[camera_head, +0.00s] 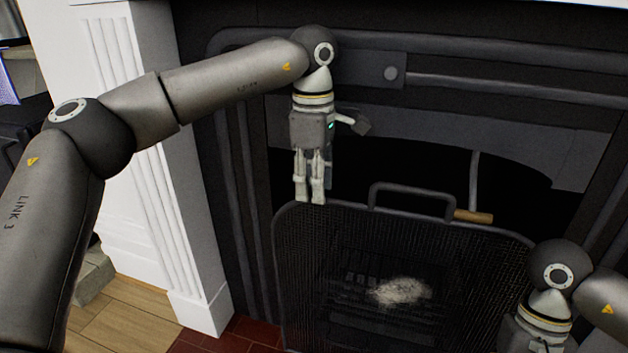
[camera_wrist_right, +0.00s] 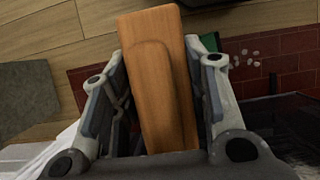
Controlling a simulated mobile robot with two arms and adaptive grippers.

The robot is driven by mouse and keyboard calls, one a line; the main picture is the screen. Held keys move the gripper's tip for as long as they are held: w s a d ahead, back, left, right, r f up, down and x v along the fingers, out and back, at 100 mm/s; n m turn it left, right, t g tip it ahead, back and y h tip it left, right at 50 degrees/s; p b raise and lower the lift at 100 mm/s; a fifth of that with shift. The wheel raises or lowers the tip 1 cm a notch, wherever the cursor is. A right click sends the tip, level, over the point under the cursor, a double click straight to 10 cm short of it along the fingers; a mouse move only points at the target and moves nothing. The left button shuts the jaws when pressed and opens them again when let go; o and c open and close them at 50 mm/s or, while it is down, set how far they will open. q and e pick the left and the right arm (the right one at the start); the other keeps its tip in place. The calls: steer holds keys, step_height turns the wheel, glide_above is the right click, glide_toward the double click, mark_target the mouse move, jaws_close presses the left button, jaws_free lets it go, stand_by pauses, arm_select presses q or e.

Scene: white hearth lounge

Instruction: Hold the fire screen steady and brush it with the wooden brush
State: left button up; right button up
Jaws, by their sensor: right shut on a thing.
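The fire screen (camera_head: 330,300), a black mesh panel with a top handle (camera_head: 412,190), stands upright before the fireplace. My left gripper (camera_head: 310,198) points down with its fingertips at the screen's top edge, left of the handle. The fingers are close together, but whether they pinch the edge is unclear. My right gripper (camera_wrist_right: 160,105) is shut on the wooden brush (camera_wrist_right: 158,75), which lies between its fingers in the right wrist view; no bristles show. In the head view the right wrist is at the bottom right, its fingers cut off. A pale patch (camera_head: 400,291) shows at the mesh.
A white fluted pillar (camera_head: 165,170) stands left of the screen. A wooden-handled bar (camera_head: 473,216) hangs behind the screen's top edge. Red hearth tiles (camera_head: 240,335) meet the wooden floor (camera_head: 130,320). Pale bits (camera_wrist_right: 250,57) and a green object (camera_wrist_right: 208,42) lie below the right wrist.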

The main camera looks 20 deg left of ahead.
mark_target(314, 215)
arm_select(q)
steer(key=shift+f, duration=3.7)
steer(key=shift+c, duration=0.4)
jaws_close()
